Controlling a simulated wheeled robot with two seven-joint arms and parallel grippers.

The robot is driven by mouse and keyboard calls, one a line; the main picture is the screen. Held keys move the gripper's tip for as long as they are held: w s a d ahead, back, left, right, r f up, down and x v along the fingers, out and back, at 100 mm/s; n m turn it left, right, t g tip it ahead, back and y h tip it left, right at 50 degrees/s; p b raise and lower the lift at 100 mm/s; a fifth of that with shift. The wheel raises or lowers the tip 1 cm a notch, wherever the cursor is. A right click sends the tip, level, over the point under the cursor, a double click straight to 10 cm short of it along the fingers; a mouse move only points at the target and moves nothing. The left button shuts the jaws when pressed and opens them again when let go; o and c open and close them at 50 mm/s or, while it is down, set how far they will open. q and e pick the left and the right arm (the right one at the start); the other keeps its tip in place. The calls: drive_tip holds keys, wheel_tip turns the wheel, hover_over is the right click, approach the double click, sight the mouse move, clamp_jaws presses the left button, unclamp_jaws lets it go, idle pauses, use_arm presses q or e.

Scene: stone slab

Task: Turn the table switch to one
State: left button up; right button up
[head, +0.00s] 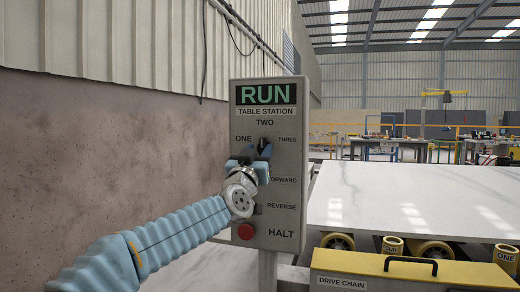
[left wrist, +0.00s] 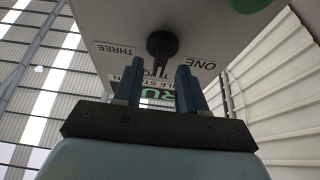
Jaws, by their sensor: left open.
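The table switch is a black rotary knob (head: 264,146) on the grey TABLE STATION panel (head: 291,92), among the labels ONE at left, TWO above and THREE at right. In the left wrist view, which is upside down, the knob (left wrist: 162,44) has its handle towards TWO. My left gripper (head: 257,150) is in front of the panel at the knob, partly covering it. Its two dark blue fingers (left wrist: 158,76) are open, one on each side of the handle's line. I cannot tell whether they touch it. My right gripper is not in view.
A red HALT button (head: 246,231) is low on the panel, below FORWARD and REVERSE labels. A green button (left wrist: 250,4) shows in the left wrist view. A white stone slab (head: 420,197) lies on yellow rollers (head: 434,249) at right. A concrete wall (head: 110,150) stands at left.

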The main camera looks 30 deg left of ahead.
use_arm(q)
drive_tip(key=shift+x, duration=0.8)
clamp_jaws()
